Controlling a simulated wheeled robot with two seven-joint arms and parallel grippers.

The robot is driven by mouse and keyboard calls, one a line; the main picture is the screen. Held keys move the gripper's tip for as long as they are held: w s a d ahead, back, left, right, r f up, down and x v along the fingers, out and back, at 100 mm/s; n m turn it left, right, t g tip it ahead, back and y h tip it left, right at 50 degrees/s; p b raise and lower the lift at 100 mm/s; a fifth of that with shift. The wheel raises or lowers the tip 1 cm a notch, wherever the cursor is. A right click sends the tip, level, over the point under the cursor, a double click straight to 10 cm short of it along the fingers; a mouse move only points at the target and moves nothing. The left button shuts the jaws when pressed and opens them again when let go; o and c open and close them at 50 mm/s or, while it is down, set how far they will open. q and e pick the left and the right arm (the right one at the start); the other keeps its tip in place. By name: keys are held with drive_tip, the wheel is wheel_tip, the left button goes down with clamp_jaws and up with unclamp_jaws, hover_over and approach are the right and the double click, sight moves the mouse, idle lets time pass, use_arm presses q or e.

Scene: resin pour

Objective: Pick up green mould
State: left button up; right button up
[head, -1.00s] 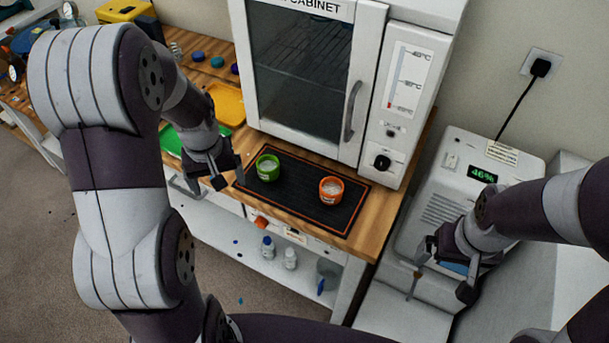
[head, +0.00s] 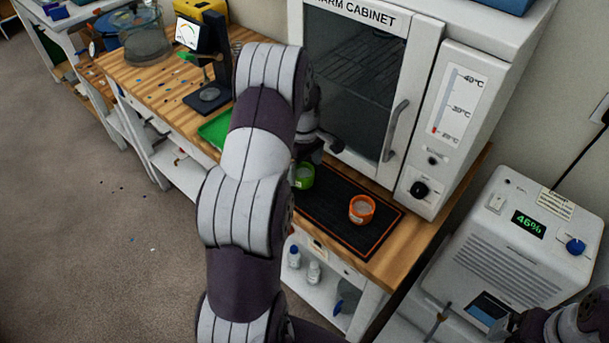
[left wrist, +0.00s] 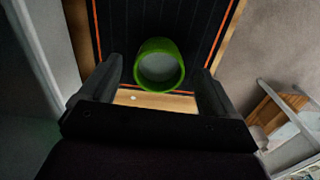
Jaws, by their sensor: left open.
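The green mould (head: 304,176) is a small open cup with pale contents, standing on the black mat (head: 326,211) in front of the cabinet. My left arm partly hides it in the head view. My left gripper (head: 318,150) is just above and behind it. In the left wrist view the green mould (left wrist: 160,66) lies ahead, between the lines of the open, empty fingers (left wrist: 161,88). I cannot tell whether they touch it. My right gripper (head: 528,325) is only partly seen at the bottom right edge, and its jaws are unclear.
An orange mould (head: 361,210) stands on the mat, right of the green one. The warm cabinet (head: 352,80) rises close behind. A green tray (head: 216,130) lies left of my arm. A humidity unit (head: 520,235) stands at the right. Bottles (head: 313,272) stand on the shelf below.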

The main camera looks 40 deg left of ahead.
sight(302, 172)
use_arm(q)
drive_tip(key=f, duration=0.3)
drive_tip(key=shift+a, duration=0.25)
drive_tip(key=shift+d, duration=0.15)
drive_tip(key=shift+c, duration=0.6)
drive_tip(key=c, duration=1)
